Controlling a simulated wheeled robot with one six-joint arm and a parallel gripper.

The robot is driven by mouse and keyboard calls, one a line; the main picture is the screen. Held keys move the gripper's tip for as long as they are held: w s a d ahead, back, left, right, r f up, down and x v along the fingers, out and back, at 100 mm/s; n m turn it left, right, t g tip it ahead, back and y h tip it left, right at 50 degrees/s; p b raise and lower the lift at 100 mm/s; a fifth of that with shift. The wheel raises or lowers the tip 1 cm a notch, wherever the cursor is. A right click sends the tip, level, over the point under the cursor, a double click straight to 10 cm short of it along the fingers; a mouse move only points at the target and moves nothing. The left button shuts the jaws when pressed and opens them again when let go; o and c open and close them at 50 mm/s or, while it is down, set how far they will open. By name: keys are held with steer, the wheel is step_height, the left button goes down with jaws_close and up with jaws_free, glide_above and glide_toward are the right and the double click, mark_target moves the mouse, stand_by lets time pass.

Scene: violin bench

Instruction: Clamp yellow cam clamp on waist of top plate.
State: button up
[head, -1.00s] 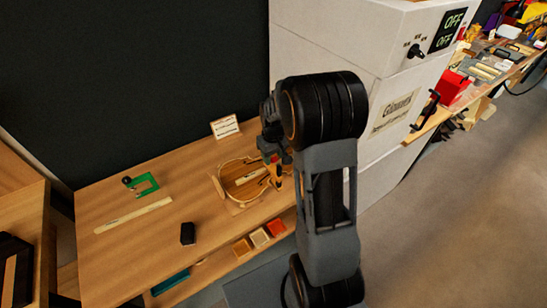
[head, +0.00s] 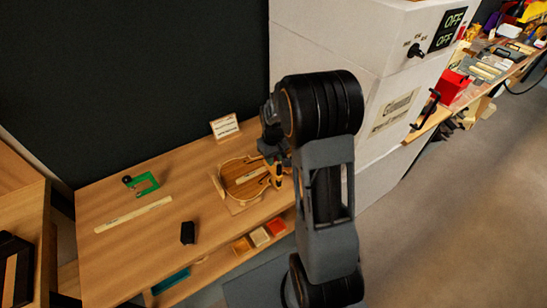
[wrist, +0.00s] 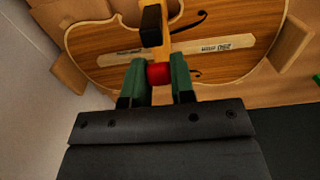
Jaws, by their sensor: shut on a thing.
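The top plate (head: 238,180) is a striped brown violin-shaped plate lying on the bench at its right part. It fills the upper part of the wrist view (wrist: 215,60), with a dark f-hole and a pale labelled strip on it. The yellow cam clamp (wrist: 162,47) shows as a yellow bar with a black pad end and a red part, over the plate's near edge at the waist. It also shows in the head view (head: 278,178). My gripper (wrist: 158,78) has its green-tipped fingers shut on the clamp's red part. Whether the clamp's jaws touch the plate is unclear.
A green clamp (head: 147,184), a pale wooden strip (head: 133,214) and a black block (head: 187,233) lie on the bench's left. A small sign (head: 224,126) stands behind the plate. Wooden blocks (wrist: 67,75) border the plate. A white cabinet (head: 380,125) stands at the right.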

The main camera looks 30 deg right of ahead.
steer(key=shift+s+f+t+b, duration=0.15)
steer(key=shift+f+t+b, duration=0.3)
steer(key=shift+b, duration=0.65)
jaws_close()
steer(key=shift+s+t+b, duration=0.2)
steer(key=shift+t+b, duration=0.15)
steer(key=shift+b, duration=0.05)
steer(key=shift+r, duration=0.15)
steer(key=o, duration=0.9)
jaws_free()
steer(key=shift+c, duration=0.2)
steer(key=shift+r, duration=0.1)
step_height(320, 180, up, 14)
steer(key=s, duration=0.2)
steer(key=shift+d+f, duration=0.15)
steer(key=shift+f, duration=0.05)
